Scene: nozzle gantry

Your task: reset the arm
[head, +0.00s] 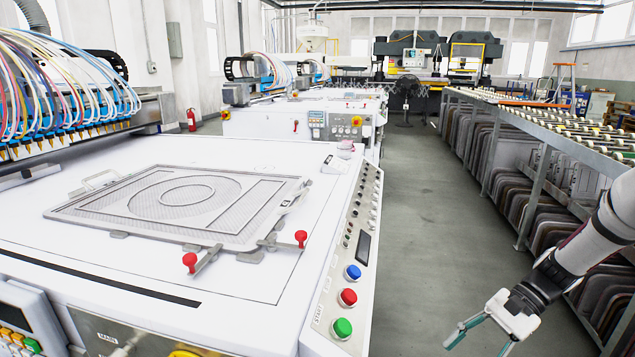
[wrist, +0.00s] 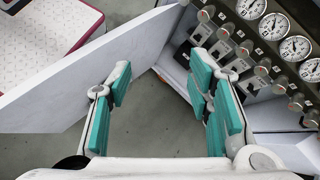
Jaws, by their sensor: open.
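My gripper (head: 482,333) is at the lower right in the head view, over the aisle floor to the right of the white machine table. My arm (head: 590,240) reaches in from the right edge. In the wrist view the two teal-padded fingers of my gripper (wrist: 160,105) stand wide apart. Nothing is between them but a view of the floor and a white panel beyond.
The white machine (head: 240,150) holds a mesh frame (head: 180,205) with red clamp knobs. Its edge carries blue, red and green buttons (head: 347,297). A roller rack (head: 540,130) lines the right. In the wrist view, a gauge panel (wrist: 270,60) and a white panel (wrist: 95,70) are close.

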